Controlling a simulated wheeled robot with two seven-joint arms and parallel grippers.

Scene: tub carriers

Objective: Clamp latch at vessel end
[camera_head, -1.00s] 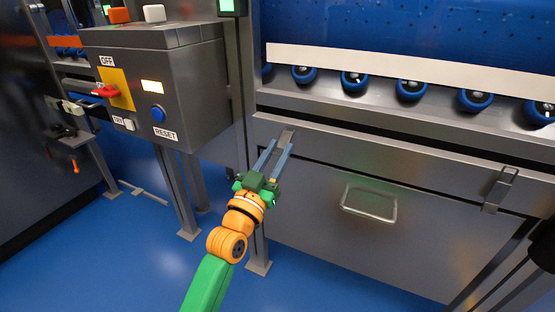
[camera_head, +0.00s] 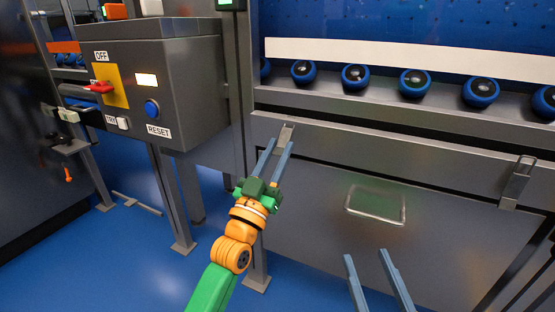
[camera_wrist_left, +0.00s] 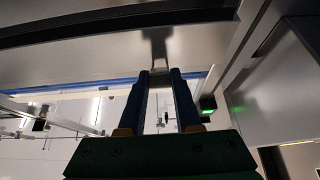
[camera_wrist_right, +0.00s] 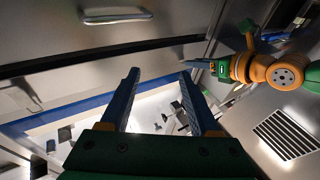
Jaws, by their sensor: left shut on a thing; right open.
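The vessel is a grey metal tank with a front panel (camera_head: 330,235). A small metal latch (camera_head: 286,132) sits at the left end of its upper edge; it also shows in the left wrist view (camera_wrist_left: 157,42). My left gripper (camera_head: 279,146) is shut on this latch, its blue fingers on either side of it. A second latch (camera_head: 517,182) hangs at the right end of the panel, with no gripper on it. My right gripper (camera_head: 370,255) is open and empty, low in front of the panel; its spread fingers show in the right wrist view (camera_wrist_right: 158,76).
A handle (camera_head: 375,205) sticks out from the panel between the latches. A grey control box (camera_head: 190,85) with a red switch and a blue reset button stands left of my left arm. Blue-rimmed rollers (camera_head: 415,82) line the ledge above.

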